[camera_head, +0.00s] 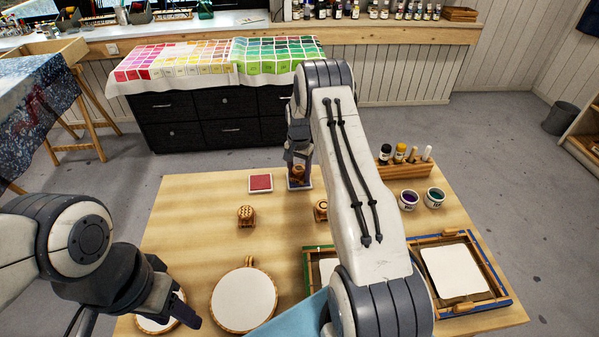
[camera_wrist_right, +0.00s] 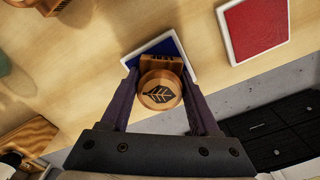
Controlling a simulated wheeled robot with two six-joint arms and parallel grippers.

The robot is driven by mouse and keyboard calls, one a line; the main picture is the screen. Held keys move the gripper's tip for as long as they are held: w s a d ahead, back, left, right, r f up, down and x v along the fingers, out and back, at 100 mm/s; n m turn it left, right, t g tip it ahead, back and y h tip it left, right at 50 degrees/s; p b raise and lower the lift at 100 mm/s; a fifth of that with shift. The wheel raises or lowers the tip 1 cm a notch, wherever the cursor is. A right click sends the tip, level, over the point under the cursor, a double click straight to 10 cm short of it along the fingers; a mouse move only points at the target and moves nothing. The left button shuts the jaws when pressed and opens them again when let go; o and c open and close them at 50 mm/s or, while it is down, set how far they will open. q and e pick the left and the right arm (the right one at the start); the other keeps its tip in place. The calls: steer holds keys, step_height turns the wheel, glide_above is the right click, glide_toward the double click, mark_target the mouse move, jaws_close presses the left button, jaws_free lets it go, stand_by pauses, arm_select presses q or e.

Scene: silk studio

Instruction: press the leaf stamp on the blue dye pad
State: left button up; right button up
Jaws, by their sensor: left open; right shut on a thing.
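The leaf stamp (camera_wrist_right: 160,91) is wooden, with a dark leaf mark on its round knob. My right gripper (camera_wrist_right: 160,80) is shut on it, one finger on each side. It also shows in the camera_head view (camera_head: 298,172), partly behind the gripper fingers. The blue dye pad (camera_wrist_right: 170,46) is white-rimmed and lies beneath the stamp, which hides much of it; its pale edge shows in the camera_head view (camera_head: 300,187). I cannot tell whether the stamp touches the pad. My left gripper (camera_head: 172,306) is open at the table's front left, over a round white piece.
A red dye pad (camera_head: 260,183) lies left of the blue one. Two other stamps stand nearer, one at left (camera_head: 246,216) and one beside my arm (camera_head: 320,210). A round hoop (camera_head: 245,300), dye jars (camera_head: 408,199) and a framed screen (camera_head: 455,271) occupy the front and right.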

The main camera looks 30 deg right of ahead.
steer(key=shift+s+a+f, duration=0.1)
steer(key=shift+s, duration=0.05)
step_height(320, 180, up, 7)
steer(key=p, duration=0.4)
steer(key=shift+p, duration=0.35)
stand_by(0.4)
